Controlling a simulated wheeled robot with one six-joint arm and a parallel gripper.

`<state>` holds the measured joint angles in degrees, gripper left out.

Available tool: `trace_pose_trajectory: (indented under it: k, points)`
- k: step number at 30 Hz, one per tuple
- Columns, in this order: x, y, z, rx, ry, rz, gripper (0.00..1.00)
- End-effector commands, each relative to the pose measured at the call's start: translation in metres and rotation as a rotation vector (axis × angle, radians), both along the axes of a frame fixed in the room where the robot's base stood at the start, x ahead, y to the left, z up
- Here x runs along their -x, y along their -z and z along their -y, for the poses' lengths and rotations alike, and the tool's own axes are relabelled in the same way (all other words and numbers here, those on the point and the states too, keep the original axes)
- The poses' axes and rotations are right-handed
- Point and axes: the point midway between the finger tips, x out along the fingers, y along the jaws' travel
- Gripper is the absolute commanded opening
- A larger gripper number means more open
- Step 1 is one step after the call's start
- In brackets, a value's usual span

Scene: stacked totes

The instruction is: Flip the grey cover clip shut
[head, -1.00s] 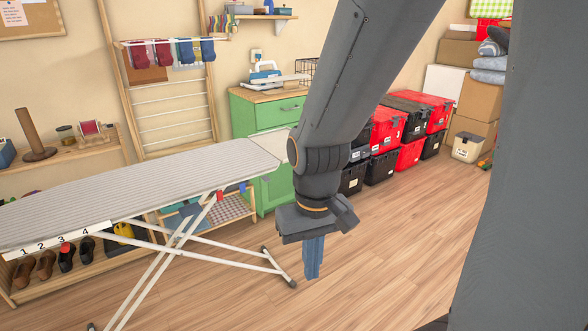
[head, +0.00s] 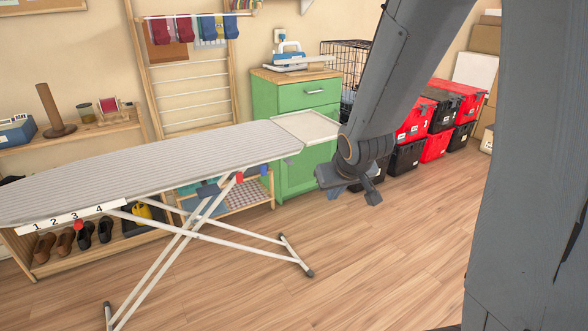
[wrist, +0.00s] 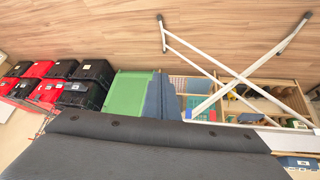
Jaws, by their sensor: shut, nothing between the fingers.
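The ironing board (head: 150,160) stands at the left of the head view, with a striped grey cover and a pale end plate. A small grey piece (head: 288,161) sits at its edge near that plate; it may be the grey cover clip, but it is too small to tell if it is open.
A green cabinet (head: 292,120) stands behind the board's end with an iron (head: 289,52) on top. Red and black totes (head: 437,145) are stacked at the right. Red (head: 239,177) and blue (head: 264,171) pieces show below the board. The foreground floor is clear.

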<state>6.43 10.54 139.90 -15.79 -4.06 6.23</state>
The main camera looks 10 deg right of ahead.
Motion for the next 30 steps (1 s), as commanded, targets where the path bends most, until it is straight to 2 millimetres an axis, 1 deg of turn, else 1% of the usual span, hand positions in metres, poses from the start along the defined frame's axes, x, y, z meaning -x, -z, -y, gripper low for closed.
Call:
trace_pose_trajectory:
  k: [1,2,3,4,6,9,10,12,15,21,30]
  points:
    - [-0.031,0.011,0.005,-0.006,-0.021,0.086,0.00]
    - [-0.048,0.012,0.007,-0.011,-0.039,0.143,0.00]
    - [-0.069,0.011,0.007,-0.021,-0.062,0.219,0.00]
    - [-0.084,0.010,0.007,-0.031,-0.081,0.274,0.00]
    - [-0.113,0.006,0.006,-0.059,-0.126,0.394,0.00]
    - [-0.141,-0.001,0.000,-0.106,-0.187,0.536,0.00]
    - [-0.147,-0.002,-0.001,-0.121,-0.202,0.569,0.00]
    - [-0.157,-0.007,-0.005,-0.151,-0.237,0.638,0.00]
    - [-0.164,-0.013,-0.009,-0.184,-0.268,0.701,0.00]
    - [-0.167,-0.019,-0.012,-0.204,-0.290,0.740,0.00]
    - [-0.169,-0.019,-0.013,-0.203,-0.289,0.739,0.00]
